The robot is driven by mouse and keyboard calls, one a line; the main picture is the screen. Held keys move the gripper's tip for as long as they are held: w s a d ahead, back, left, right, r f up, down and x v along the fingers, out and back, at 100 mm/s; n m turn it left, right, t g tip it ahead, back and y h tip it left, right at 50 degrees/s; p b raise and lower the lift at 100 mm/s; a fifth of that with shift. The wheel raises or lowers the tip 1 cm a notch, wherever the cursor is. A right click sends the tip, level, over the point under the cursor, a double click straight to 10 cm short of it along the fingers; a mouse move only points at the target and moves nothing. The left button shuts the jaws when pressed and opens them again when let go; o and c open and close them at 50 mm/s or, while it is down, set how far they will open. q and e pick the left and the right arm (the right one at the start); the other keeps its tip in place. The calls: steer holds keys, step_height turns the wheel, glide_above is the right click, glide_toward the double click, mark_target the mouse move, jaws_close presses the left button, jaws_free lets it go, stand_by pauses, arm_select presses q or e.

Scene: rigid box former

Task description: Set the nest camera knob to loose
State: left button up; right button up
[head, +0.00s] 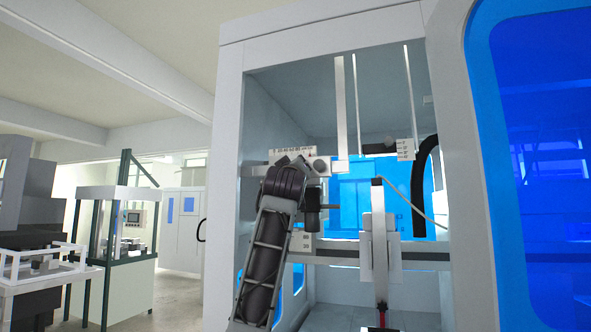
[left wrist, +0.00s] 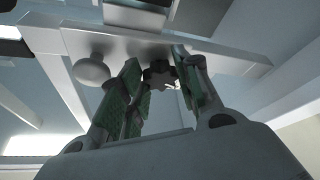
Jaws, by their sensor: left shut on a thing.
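A dark lobed knob (left wrist: 158,74) sits under a pale plate (left wrist: 125,48) in the left wrist view. I take it to be the nest camera knob, though no label on it is legible. My left gripper (left wrist: 163,84) has its green-padded fingers on both sides of this knob and is shut on it. In the head view my left gripper (head: 296,163) reaches up to a marked plate (head: 284,154) inside the machine opening, and the gripper and arm hide the dark knob there. Whether the knob is loose or tight cannot be told. My right gripper is not in view.
A smooth round pale knob (left wrist: 91,71) is beside the fingers in the left wrist view. In the head view a horizontal rail (head: 350,254) crosses the opening, with a white upright unit (head: 380,250) right of my arm. The white frame post (head: 228,170) bounds the opening at left.

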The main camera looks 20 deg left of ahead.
arm_select(q)
steer(key=shift+d+r+n+g+y+p, duration=0.1)
steer(key=shift+n+g+y+p, duration=0.35)
steer(key=shift+n, duration=0.85)
steer(key=shift+d+r+n+g+y+p, duration=0.1)
steer(key=shift+n+g+y+p, duration=0.3)
steer(key=shift+n, duration=0.9)
steer(key=o, duration=1)
steer(key=shift+a, duration=0.1)
steer(key=shift+s+f, duration=0.1)
steer(key=shift+s, duration=0.1)
steer(key=v, duration=1.1)
steer(key=shift+s+d+f, duration=0.2)
steer(key=shift+f, duration=0.05)
